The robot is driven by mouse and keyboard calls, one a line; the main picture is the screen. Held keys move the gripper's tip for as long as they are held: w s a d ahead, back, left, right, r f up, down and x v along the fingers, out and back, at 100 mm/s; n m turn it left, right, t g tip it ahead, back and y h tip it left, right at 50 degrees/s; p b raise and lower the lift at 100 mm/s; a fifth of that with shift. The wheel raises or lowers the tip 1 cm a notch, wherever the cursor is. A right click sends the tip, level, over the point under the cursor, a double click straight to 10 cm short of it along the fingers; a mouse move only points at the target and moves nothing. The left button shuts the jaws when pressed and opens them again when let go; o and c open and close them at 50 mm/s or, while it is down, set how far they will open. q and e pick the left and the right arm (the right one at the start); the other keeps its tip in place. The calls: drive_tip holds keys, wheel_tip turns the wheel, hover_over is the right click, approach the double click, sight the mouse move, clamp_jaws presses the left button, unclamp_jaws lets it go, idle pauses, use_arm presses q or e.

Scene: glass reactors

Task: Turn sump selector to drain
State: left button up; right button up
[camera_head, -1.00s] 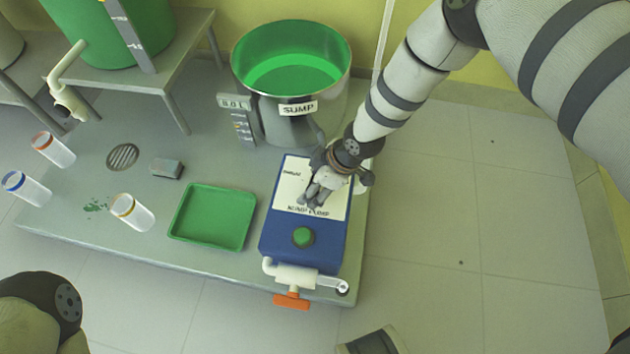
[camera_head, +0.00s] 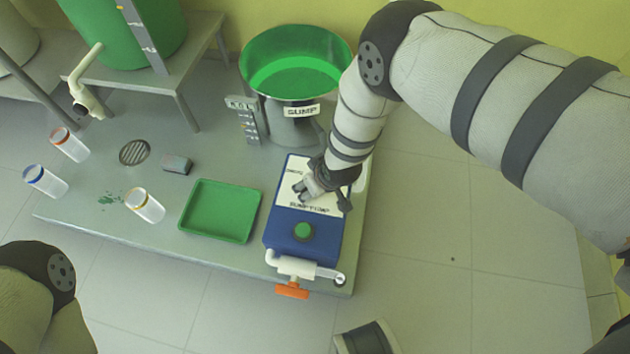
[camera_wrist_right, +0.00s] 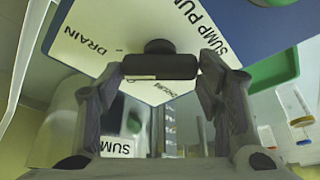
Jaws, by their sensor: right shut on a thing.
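The blue sump pump box (camera_head: 307,252) has a white label panel (camera_head: 329,206) on top and a green button (camera_head: 303,231). The black selector knob (camera_wrist_right: 160,64) shows in the right wrist view, with the word DRAIN to its left and SUMP PUMP to its right. My right gripper (camera_head: 305,190) is over the panel and hides the knob in the head view. In the right wrist view its fingers (camera_wrist_right: 160,75) are shut on the knob's two ends. My left gripper is out of view.
The steel sump vessel (camera_head: 295,75) with green liquid stands behind the box. A green tray (camera_head: 220,210) lies to its left. A white pipe with an orange valve handle (camera_head: 292,291) is at its front. Several capped vials, one orange-capped (camera_head: 146,206), stand farther left.

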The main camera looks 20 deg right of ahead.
idle(0.6)
drive_tip(key=o, duration=1.2)
drive_tip(key=shift+c, duration=0.2)
drive_tip(key=a+v, duration=0.1)
drive_tip(key=v, duration=1.1)
drive_tip(key=shift+d, duration=0.4)
